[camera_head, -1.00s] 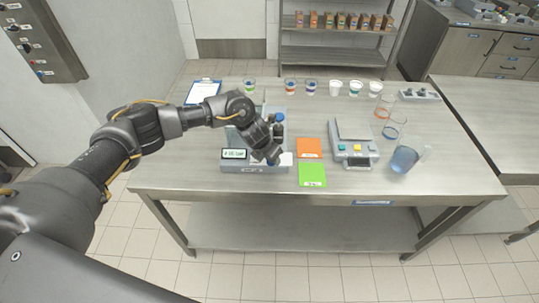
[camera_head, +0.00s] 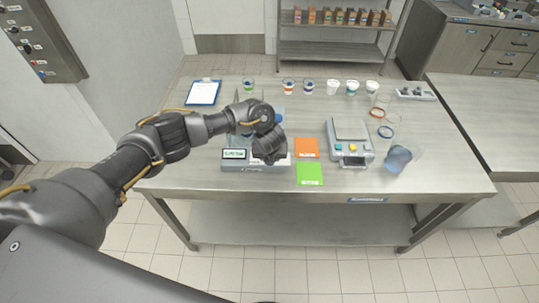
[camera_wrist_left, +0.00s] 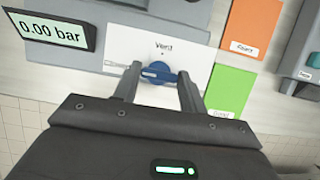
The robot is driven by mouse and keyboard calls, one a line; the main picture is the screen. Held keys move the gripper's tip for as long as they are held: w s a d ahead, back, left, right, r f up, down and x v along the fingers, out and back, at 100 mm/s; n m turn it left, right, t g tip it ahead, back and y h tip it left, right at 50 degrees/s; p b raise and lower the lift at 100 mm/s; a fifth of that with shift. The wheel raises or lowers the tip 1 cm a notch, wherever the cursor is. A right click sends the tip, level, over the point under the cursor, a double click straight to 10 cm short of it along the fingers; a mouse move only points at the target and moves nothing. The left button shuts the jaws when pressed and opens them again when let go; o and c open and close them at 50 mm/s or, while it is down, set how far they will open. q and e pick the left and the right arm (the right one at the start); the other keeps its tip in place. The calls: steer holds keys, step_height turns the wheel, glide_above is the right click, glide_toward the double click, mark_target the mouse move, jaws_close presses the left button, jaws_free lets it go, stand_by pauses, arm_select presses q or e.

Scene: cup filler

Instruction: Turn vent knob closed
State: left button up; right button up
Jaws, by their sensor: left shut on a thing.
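The blue vent knob (camera_wrist_left: 157,73) sits on a white plate (camera_wrist_left: 140,45) marked "Vent" on the grey filler machine. In the left wrist view my left gripper (camera_wrist_left: 158,75) has one finger on each side of the knob and is shut on it. The knob's handle lies roughly crosswise between the fingers. The machine's display (camera_wrist_left: 48,30) reads 0.00 bar. In the head view my left gripper (camera_head: 270,152) is over the front of the machine (camera_head: 240,167) and hides the knob. My right gripper is not in view.
An orange card (camera_head: 306,148) and a green card (camera_head: 310,174) lie right of the machine. A scale (camera_head: 350,142) and a blue-tinted beaker (camera_head: 397,158) stand further right. Several cups (camera_head: 331,87) line the back, with a clipboard (camera_head: 203,93) at back left.

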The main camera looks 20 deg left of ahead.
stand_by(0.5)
arm_select(q)
steer(key=o, duration=1)
steer(key=shift+s+d+r, duration=0.1)
steer(key=shift+s+r, duration=0.05)
steer(key=shift+r, duration=0.4)
steer(key=p+v, duration=0.3)
steer(key=v, duration=0.6)
steer(key=shift+s+r, duration=0.15)
steer(key=shift+r, duration=0.15)
